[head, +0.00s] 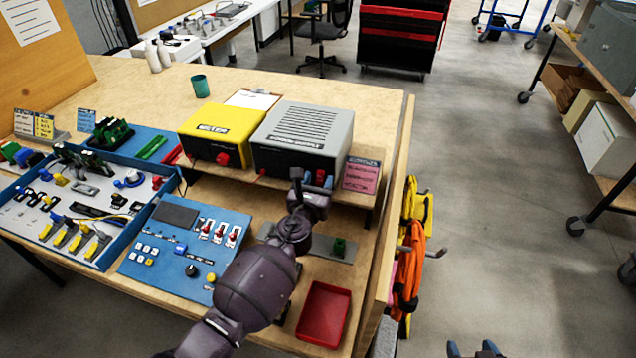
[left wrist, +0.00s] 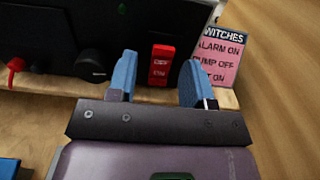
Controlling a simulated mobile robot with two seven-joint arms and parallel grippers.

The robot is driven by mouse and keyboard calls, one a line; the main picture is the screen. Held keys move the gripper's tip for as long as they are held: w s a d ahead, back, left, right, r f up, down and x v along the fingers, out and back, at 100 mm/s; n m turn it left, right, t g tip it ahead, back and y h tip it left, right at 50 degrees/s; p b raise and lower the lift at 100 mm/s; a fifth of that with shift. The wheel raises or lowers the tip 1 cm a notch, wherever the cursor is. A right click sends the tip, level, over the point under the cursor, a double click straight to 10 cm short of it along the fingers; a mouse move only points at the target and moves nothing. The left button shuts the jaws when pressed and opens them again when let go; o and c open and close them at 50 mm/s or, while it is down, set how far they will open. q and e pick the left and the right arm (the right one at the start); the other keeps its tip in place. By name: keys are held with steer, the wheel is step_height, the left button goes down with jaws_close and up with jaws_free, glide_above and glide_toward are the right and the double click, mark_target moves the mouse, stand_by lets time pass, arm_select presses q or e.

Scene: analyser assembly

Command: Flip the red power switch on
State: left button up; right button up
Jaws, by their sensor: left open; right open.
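The red power switch (left wrist: 161,66) is on the dark front of the grey power supply box (head: 303,128). In the left wrist view it is a red rocker with white lettering, seen in the gap between my left gripper's fingers. My left gripper (left wrist: 158,82) is open, its two blue fingertips pointing at the box front, one to each side of the switch in the picture. I cannot tell whether they touch it. In the head view my left arm partly covers the box's lower front. My right gripper (head: 475,350) is open and empty at the bottom edge, over the floor.
A yellow box (head: 221,128) stands left of the power supply. A pink label card (head: 360,176) stands at its right. A black knob (left wrist: 91,65) is left of the switch. A blue control panel (head: 180,245) and a red tray (head: 323,311) lie nearer on the bench.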

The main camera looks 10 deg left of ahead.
arm_select(q)
steer(key=shift+w, duration=0.1)
steer(key=shift+c, duration=0.5)
jaws_close()
steer(key=shift+b, duration=0.4)
steer(key=t+b, duration=0.1)
steer(key=b, duration=0.3)
steer(key=shift+f, duration=0.15)
steer(key=shift+b, duration=0.35)
steer(key=shift+r, duration=0.25)
arm_select(e)
step_height(320, 180, down, 7)
steer(key=s, duration=0.1)
steer(key=shift+s+g, duration=0.35)
steer(key=shift+g, duration=0.05)
steer(key=shift+s+f, duration=0.1)
arm_select(q)
jaws_free()
steer(key=shift+o, duration=0.5)
steer(key=shift+f, duration=0.15)
